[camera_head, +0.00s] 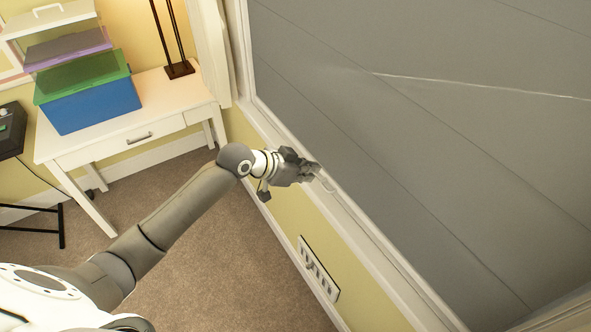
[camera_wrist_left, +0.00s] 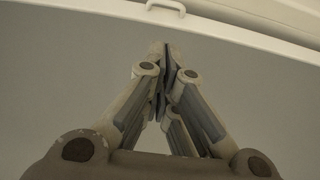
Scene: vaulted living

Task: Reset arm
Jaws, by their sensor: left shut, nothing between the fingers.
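My left arm (camera_head: 185,205) reaches from the lower left toward the window. My left gripper (camera_head: 312,170) is shut and empty, close to the white window frame (camera_head: 345,222) and near a small light handle (camera_head: 326,183) on it. I cannot tell whether it touches the frame. In the left wrist view the fingers (camera_wrist_left: 163,55) come together at their tips with nothing between them. A white rail with a handle (camera_wrist_left: 167,7) crosses the top of that view. My right gripper is not in view.
A white desk (camera_head: 160,117) at the upper left carries a blue box with a green lid (camera_head: 92,102) and a dark lamp base (camera_head: 179,70). Brown carpet (camera_head: 215,270) is clear beneath my arm.

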